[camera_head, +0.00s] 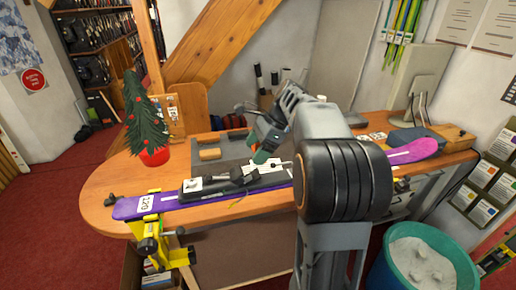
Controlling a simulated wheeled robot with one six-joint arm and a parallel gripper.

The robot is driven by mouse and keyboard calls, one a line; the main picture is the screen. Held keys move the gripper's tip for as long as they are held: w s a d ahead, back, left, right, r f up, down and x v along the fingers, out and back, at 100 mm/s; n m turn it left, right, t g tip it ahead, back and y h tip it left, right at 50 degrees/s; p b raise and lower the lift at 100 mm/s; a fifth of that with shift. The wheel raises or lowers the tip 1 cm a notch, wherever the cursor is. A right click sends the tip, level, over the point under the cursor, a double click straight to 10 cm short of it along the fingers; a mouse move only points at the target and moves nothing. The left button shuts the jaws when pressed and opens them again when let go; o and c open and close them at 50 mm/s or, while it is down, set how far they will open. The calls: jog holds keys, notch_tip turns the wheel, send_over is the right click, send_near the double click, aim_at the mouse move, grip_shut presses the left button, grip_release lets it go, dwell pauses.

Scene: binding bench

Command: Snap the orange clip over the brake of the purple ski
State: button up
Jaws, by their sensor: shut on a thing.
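The purple ski (165,201) lies lengthwise along the front of the bench, its pink tip (418,149) at the right. A black binding (222,182) is mounted on it; my arm hides part of the ski to the right. The brake is too small to tell apart from the binding. My gripper (262,152) is above the ski, near the right part of the binding, pointing down. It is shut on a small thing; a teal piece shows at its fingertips. I cannot make out the orange clip, and cannot tell whether gripper and binding touch.
A yellow vise (152,230) holds the ski's left part at the bench's front edge. A potted small tree (154,157) stands at the bench's left. A teal bin (398,262) stands at the right front.

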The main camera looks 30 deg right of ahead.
aim_at(256, 174)
jog(key=shift+f+b, duration=2.8)
jog(key=shift+f, duration=0.6)
jog(key=o, duration=0.5)
jog(key=shift+c, duration=0.2)
jog(key=c, duration=0.4)
jog(key=shift+c, duration=0.2)
jog(key=shift+a+r+p, duration=0.1)
jog(key=shift+a+p, duration=0.05)
jog(key=shift+p, duration=0.25)
jog(key=shift+f+b, duration=1.1)
jog(key=shift+f, duration=0.95)
